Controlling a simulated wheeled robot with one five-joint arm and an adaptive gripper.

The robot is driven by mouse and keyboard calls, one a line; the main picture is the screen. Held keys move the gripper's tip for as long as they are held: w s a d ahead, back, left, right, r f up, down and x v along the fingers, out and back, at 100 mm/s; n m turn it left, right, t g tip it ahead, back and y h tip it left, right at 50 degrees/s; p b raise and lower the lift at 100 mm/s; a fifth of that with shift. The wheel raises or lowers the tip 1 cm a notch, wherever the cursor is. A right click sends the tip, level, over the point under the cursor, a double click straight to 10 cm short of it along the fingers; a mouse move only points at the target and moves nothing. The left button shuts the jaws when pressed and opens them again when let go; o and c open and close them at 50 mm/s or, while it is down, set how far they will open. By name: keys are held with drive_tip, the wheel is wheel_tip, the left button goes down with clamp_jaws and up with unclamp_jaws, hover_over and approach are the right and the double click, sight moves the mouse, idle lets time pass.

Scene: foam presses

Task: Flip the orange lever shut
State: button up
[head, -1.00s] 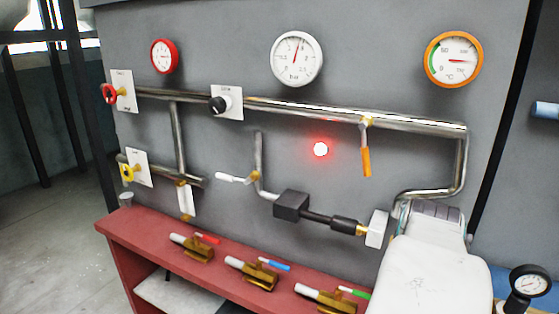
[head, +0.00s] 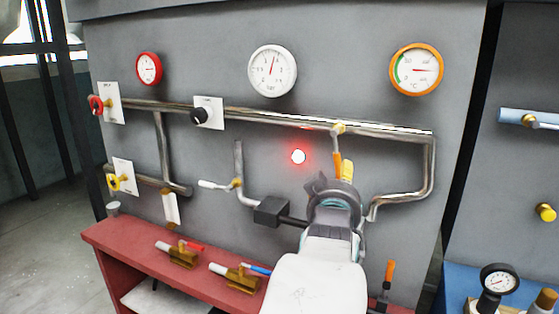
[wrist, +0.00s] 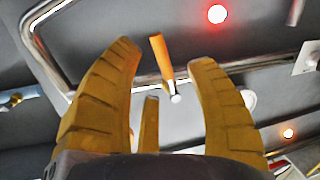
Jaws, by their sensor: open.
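The orange lever (head: 337,163) hangs down from its brass valve (head: 338,129) on the upper steel pipe (head: 280,118), across the pipe's line. Its lower part is hidden behind my gripper (head: 335,178) in the head view. The handle appears beyond the fingertips, nearer the middle of the gap. I cannot tell how far it is in depth, and I see no clear contact.
A glowing red lamp (head: 298,157) is left of the lever. A white-handled lever (head: 214,185) and a dark block (head: 271,211) on a lower pipe are further left. A red shelf (head: 112,241) with brass valves is below. An orange-rimmed gauge (head: 416,70) is above right.

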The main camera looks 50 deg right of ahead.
sight(340, 163)
drive_tip(key=shift+h, duration=0.4)
drive_tip(key=shift+w+d+r+p, duration=0.3)
drive_tip(key=shift+w+d, duration=0.25)
drive_tip(key=shift+d, duration=0.55)
drive_tip(key=shift+w+d+r+p, duration=0.3)
drive_tip(key=shift+w+d, duration=0.2)
drive_tip(key=shift+d, duration=0.6)
drive_tip(key=shift+w+d+r+p, duration=0.3)
drive_tip(key=shift+w+d, duration=0.25)
drive_tip(key=shift+d, duration=0.55)
drive_tip(key=shift+c, duration=0.3)
clamp_jaws()
